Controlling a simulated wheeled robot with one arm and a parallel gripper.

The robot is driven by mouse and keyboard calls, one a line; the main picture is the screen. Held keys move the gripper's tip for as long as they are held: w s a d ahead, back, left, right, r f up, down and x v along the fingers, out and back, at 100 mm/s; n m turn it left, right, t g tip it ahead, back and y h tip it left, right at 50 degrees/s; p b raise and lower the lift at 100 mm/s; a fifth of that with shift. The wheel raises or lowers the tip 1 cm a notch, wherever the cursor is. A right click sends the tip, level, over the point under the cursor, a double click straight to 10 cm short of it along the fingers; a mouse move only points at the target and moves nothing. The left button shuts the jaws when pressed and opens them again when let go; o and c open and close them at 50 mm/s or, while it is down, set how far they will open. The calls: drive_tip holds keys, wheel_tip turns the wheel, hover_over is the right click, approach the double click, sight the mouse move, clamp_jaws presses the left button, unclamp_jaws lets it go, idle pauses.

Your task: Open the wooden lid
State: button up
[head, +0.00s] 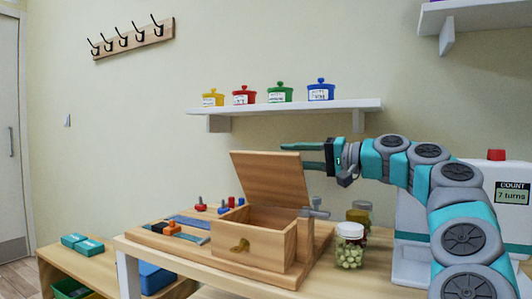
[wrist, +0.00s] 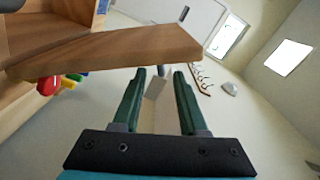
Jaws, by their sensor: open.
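The wooden lid (head: 268,178) is raised and tilted up from the wooden box (head: 246,242), whose inside shows. The lid also shows in the wrist view as a wooden board (wrist: 112,50) across the upper left, in front of the fingertips. My gripper (head: 294,156) is at the lid's upper right edge in the head view, fingers pointing left. Its two green fingers (wrist: 158,76) are apart in the wrist view, with nothing held between them. The lower fingertip ends at the lid's side edge in the head view; I cannot tell whether it touches.
A glass jar (head: 350,247) of pale green balls stands right of the box, near a yellowish jar (head: 358,217). A white device (head: 412,226) with a count display is at the right. A wall shelf (head: 290,107) with several coloured pots is above. The table's front edge is close.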

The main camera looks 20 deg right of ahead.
sight(263, 154)
drive_tip(key=shift+a+y, duration=0.3)
drive_tip(key=shift+a, duration=0.1)
drive_tip(key=x, duration=0.7)
drive_tip(key=shift+w+a+f, duration=0.1)
drive_tip(key=shift+w+a, duration=0.05)
drive_tip(key=shift+w, duration=0.05)
clamp_jaws()
idle(1.0)
